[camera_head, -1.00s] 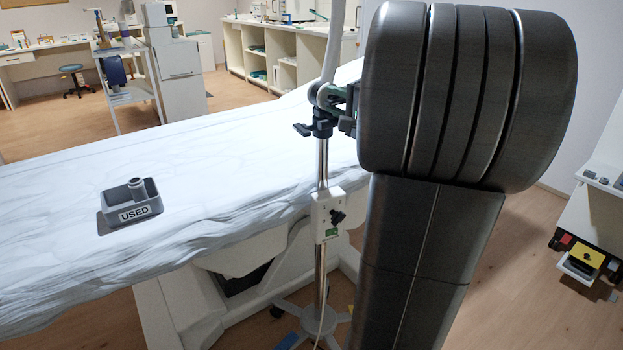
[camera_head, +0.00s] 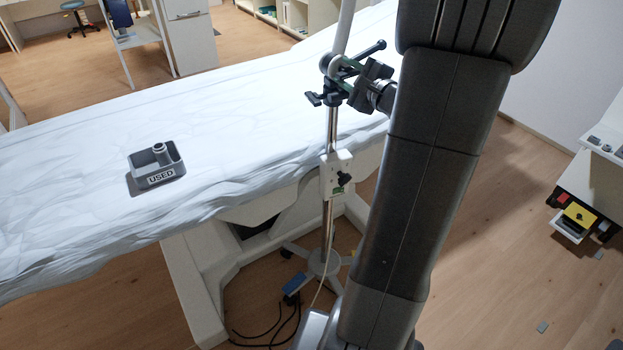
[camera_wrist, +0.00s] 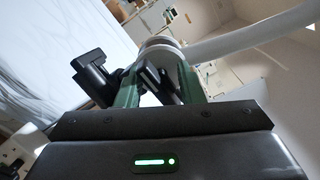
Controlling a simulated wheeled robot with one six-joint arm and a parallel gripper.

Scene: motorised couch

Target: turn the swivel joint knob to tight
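The swivel joint (camera_head: 331,66) is a grey rounded joint near the top of a steel pole, with a white arm rising from it. Its black knob has a lever (camera_head: 372,49) pointing up and right. My gripper (camera_head: 348,78) is at the joint from the right, its green fingers reaching towards it. In the wrist view the black knob (camera_wrist: 153,78) lies between my two green fingers (camera_wrist: 158,84), with light gaps showing, so the fingers look open around it. Contact cannot be told. No tight marking is legible.
A second black knob (camera_head: 322,98) sits just below the joint, and also shows left of my fingers in the wrist view (camera_wrist: 90,75). A white clamp box (camera_head: 336,176) is lower on the pole. The couch (camera_head: 80,190) bears a grey USED tray (camera_head: 157,178). Cables lie on the floor.

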